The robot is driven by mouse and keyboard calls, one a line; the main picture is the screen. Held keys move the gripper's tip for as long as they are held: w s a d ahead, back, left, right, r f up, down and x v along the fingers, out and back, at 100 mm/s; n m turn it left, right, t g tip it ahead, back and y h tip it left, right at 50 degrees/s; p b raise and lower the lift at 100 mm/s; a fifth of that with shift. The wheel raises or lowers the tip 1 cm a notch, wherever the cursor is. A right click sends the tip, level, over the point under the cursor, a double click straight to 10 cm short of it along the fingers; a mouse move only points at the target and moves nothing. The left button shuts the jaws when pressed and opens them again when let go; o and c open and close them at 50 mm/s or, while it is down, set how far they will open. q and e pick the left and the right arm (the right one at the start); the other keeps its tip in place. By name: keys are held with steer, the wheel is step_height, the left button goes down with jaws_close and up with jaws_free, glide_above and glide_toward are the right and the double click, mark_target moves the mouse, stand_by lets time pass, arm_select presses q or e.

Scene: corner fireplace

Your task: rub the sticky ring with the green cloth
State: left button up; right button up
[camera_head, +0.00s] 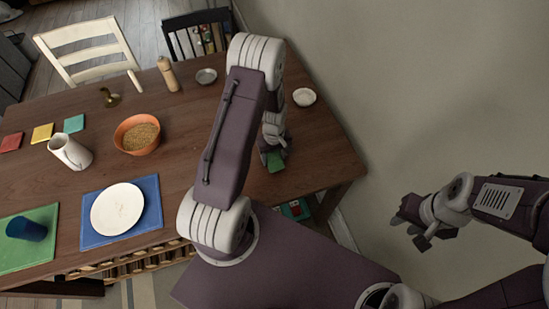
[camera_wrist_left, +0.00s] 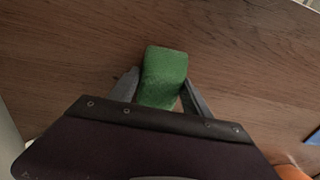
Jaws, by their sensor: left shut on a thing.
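The green cloth (camera_head: 275,161) is in my left gripper (camera_head: 271,152), at the right end of the wooden table. In the left wrist view the cloth (camera_wrist_left: 163,77) is a folded green block between the two fingers of my left gripper (camera_wrist_left: 160,88), which are shut on it. The wood lies right under it; I cannot tell whether the cloth touches it. I do not see the sticky ring in either view; the cloth and arm may hide it. My right gripper (camera_head: 408,222) is off the table, to the right by the wall; its jaw opening is unclear.
The wooden table (camera_head: 185,165) holds an orange bowl (camera_head: 137,135), a white jug (camera_head: 70,152), a plate (camera_head: 117,209), a blue cup (camera_head: 26,229), a pepper mill (camera_head: 167,74) and small bowls (camera_head: 304,97). The wall (camera_head: 420,90) is close on the right.

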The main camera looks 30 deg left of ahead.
arm_select(q)
steer(key=shift+w+d+r+p, duration=0.1)
steer(key=shift+r+p, duration=0.2)
steer(key=shift+r, duration=0.35)
steer(key=shift+w+d+r+p, duration=0.1)
steer(key=shift+r+p, duration=0.2)
steer(key=shift+r, duration=0.3)
steer(key=shift+r+p, duration=0.35)
steer(key=shift+r, duration=0.05)
step_height(320, 180, up, 2)
steer(key=shift+a+r+p, duration=0.1)
steer(key=shift+p, duration=0.9)
steer(key=shift+r+p, duration=0.45)
steer(key=shift+r, duration=0.15)
